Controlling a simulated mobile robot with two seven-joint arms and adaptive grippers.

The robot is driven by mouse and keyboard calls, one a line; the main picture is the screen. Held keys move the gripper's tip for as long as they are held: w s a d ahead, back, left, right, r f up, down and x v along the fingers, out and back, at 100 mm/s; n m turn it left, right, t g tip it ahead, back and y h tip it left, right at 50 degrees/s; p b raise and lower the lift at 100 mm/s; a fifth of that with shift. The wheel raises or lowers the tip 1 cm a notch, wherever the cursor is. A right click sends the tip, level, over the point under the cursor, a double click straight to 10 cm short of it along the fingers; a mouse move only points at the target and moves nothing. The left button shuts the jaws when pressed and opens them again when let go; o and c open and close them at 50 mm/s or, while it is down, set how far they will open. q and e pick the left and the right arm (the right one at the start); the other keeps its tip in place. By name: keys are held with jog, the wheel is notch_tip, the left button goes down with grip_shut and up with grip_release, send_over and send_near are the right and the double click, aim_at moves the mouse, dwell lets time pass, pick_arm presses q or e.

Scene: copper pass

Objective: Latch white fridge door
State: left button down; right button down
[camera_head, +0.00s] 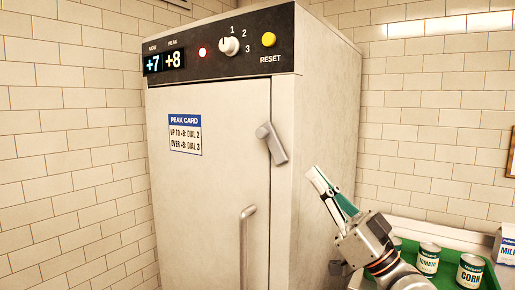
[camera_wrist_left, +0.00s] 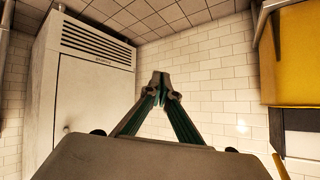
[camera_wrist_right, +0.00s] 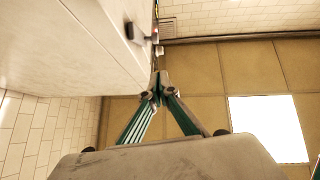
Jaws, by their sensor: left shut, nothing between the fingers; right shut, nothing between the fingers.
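The white fridge (camera_head: 325,130) stands in the middle of the head view. Its door (camera_head: 200,215) looks flush with the frame. A grey latch lever (camera_head: 273,144) sits at the door's upper right edge, tilted with its lower end to the right, over the seam. A grey bar handle (camera_head: 247,235) is lower on the door. My right gripper (camera_head: 315,175) is shut and empty, right of the latch and apart from it. It also shows in the right wrist view (camera_wrist_right: 159,82), beside a pale fridge-like body. My left gripper (camera_wrist_left: 160,85) is shut and empty, seen only in its wrist view.
The top panel holds a +7/+8 display (camera_head: 164,62), a lit red lamp (camera_head: 202,53), a dial (camera_head: 229,46) and a yellow reset button (camera_head: 268,39). A blue-headed card (camera_head: 185,134) is on the door. A green tray (camera_head: 484,277) with cans stands at right.

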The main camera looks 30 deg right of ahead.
aim_at(275, 141)
pick_arm(q)
jog(key=shift+d+r, duration=0.15)
jog(key=shift+d, duration=0.05)
pick_arm(e)
jog(key=shift+s, duration=0.1)
